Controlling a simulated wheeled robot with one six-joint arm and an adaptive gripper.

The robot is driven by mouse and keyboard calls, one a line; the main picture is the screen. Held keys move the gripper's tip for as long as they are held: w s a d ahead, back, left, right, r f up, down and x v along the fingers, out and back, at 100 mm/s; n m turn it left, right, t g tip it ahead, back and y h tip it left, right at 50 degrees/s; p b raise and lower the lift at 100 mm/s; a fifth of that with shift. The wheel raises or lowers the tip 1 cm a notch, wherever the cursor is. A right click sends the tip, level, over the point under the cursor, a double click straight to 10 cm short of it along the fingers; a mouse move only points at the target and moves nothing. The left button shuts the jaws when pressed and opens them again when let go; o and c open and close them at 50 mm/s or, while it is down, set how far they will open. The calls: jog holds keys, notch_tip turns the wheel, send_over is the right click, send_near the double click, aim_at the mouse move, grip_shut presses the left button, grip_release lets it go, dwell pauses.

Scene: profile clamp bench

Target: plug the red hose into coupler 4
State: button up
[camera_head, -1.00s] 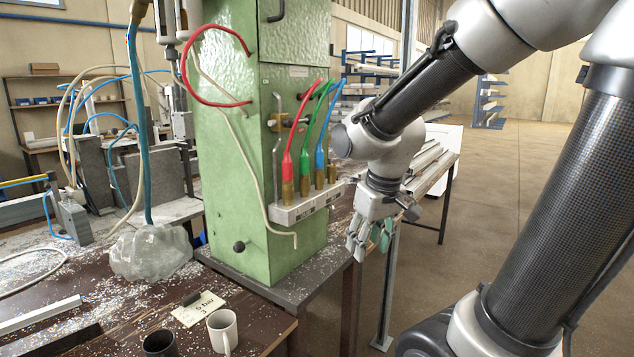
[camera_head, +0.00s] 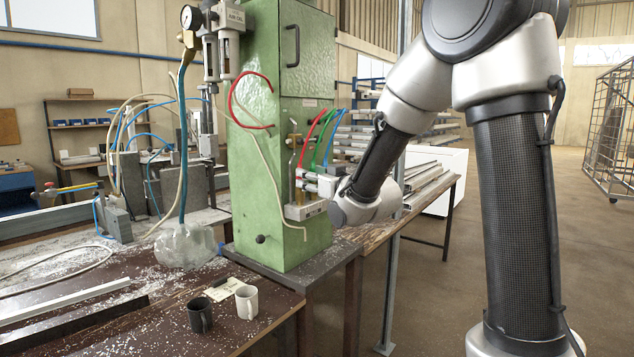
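The red hose (camera_head: 309,134) arcs down the front of the green cabinet (camera_head: 268,190), beside a green hose (camera_head: 321,137) and a blue hose (camera_head: 333,139). Its lower end goes behind or into my gripper's fingers. My gripper (camera_head: 301,179) points left, level with the hose ends and just above the pale coupler strip (camera_head: 305,211). It is small and seen from the side, so I cannot tell whether its fingers are closed on the red hose's plug. The couplers are mostly hidden by the gripper and wrist, and the numbers are unreadable.
A red loop (camera_head: 232,98) and a cream hose (camera_head: 270,178) hang on the cabinet. A dark mug (camera_head: 199,316), a white mug (camera_head: 247,303) and a paper note (camera_head: 224,289) lie on the bench at front. Floor at right is open, with a mesh cage (camera_head: 609,130) beyond.

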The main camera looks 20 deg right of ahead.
aim_at(293, 157)
jog(key=x, duration=0.6)
jog(key=shift+w, duration=0.2)
grip_shut()
jog(key=shift+r, duration=0.65)
dwell(0.9)
jog(key=shift+r, duration=1.4)
jog(key=s+d, duration=0.4)
jog(key=s, duration=0.2)
jog(key=shift+s+d, duration=0.25)
jog(key=shift+d, duration=0.05)
dwell(0.7)
